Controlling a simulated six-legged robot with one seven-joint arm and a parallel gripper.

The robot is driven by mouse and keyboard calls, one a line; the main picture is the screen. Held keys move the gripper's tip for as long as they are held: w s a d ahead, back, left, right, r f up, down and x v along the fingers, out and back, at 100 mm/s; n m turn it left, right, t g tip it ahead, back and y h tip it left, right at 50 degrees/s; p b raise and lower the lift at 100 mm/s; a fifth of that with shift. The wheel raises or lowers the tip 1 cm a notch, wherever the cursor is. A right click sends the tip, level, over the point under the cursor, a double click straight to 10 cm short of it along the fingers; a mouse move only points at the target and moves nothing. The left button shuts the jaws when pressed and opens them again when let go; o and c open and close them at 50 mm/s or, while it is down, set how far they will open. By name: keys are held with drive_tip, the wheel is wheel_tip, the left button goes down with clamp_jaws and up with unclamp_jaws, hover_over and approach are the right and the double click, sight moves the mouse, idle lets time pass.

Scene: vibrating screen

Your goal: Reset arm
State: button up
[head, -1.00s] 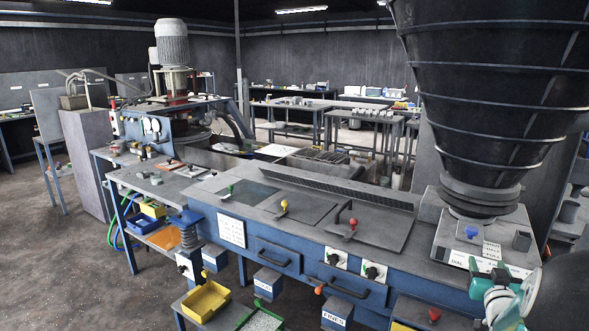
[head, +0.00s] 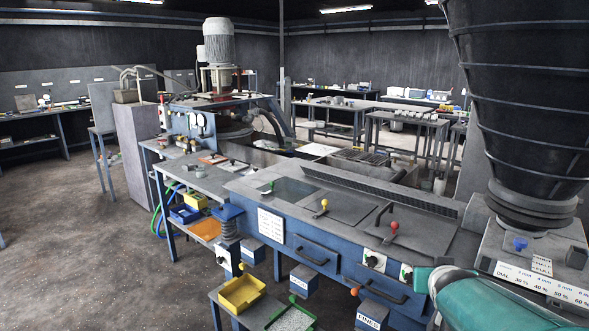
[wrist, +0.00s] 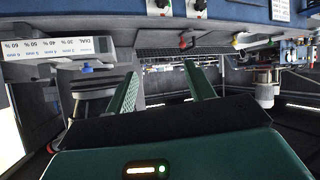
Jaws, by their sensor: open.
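My gripper (wrist: 162,92) shows in the wrist view, with two green fingers spread apart and nothing between them. The wrist picture is upside down relative to the head view. My green and white arm (head: 490,297) crosses the lower right corner of the head view, in front of the machine's right end. The gripper's fingers cannot be made out in the head view. The blue vibrating screen machine (head: 320,262) has green, yellow and red knobbed levers (head: 322,207) on its grey top.
A black ribbed hopper (head: 530,110) stands at the right above a dial label plate (head: 540,285). A yellow bin (head: 241,293) sits on a low stand at the front. Work tables (head: 400,118) stand at the back. Open floor (head: 80,250) lies at the left.

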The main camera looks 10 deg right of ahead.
drive_tip(key=s+a+n+g+y, duration=0.2)
drive_tip(key=s+a, duration=0.6)
drive_tip(key=a, duration=0.3)
drive_tip(key=s+a+f+n+g+y, duration=0.1)
drive_tip(key=s+a+n+g+y, duration=0.1)
drive_tip(key=s+a, duration=0.6)
drive_tip(key=a+g+y, duration=0.1)
drive_tip(key=a, duration=0.2)
drive_tip(key=shift+s+a+f+y, duration=0.2)
drive_tip(key=shift+s+a+y, duration=0.1)
drive_tip(key=shift+a, duration=0.1)
drive_tip(key=c, duration=0.4)
